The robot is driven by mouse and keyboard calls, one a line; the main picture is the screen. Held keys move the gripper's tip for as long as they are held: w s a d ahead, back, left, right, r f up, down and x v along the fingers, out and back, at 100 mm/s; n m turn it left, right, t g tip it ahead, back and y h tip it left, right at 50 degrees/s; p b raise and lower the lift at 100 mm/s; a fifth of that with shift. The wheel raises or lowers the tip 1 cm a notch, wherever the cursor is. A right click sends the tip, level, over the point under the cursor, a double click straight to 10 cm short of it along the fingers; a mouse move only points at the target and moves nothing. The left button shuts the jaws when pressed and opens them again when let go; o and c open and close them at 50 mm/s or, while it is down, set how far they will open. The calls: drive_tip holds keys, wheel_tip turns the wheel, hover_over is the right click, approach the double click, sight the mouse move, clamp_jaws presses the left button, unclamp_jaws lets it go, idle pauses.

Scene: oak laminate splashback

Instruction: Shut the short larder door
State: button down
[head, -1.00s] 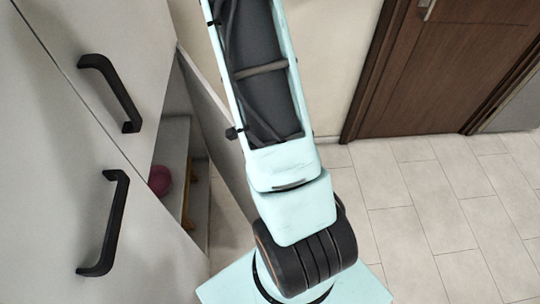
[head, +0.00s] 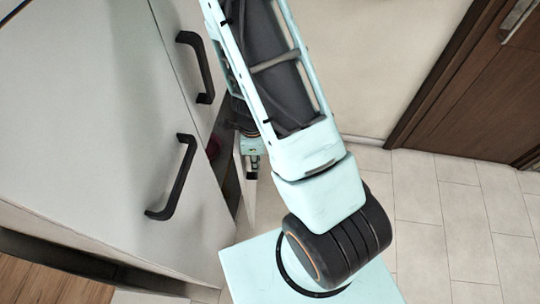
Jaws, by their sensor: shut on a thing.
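The short larder door appears to be the pale panel (head: 249,205) standing ajar beyond the cabinet's right edge, seen nearly edge-on. My gripper (head: 251,172) is at this door, partly behind my own arm, and is shut on it. I cannot make out whether it holds the handle or the edge. A narrow dark opening (head: 229,180) shows between the cabinet and the door.
Two closed grey-white cabinet fronts with an upper black handle (head: 204,70) and a lower black handle (head: 173,180) fill the left. A dark red bowl (head: 213,149) shows inside the opening. A brown room door (head: 475,90) stands at right. Tiled floor (head: 440,215) is clear there.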

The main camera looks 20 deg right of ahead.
drive_tip(key=shift+w+a, duration=0.3)
drive_tip(key=shift+a, duration=0.45)
drive_tip(key=c, duration=1.8)
unclamp_jaws()
drive_tip(key=shift+r, duration=3.75)
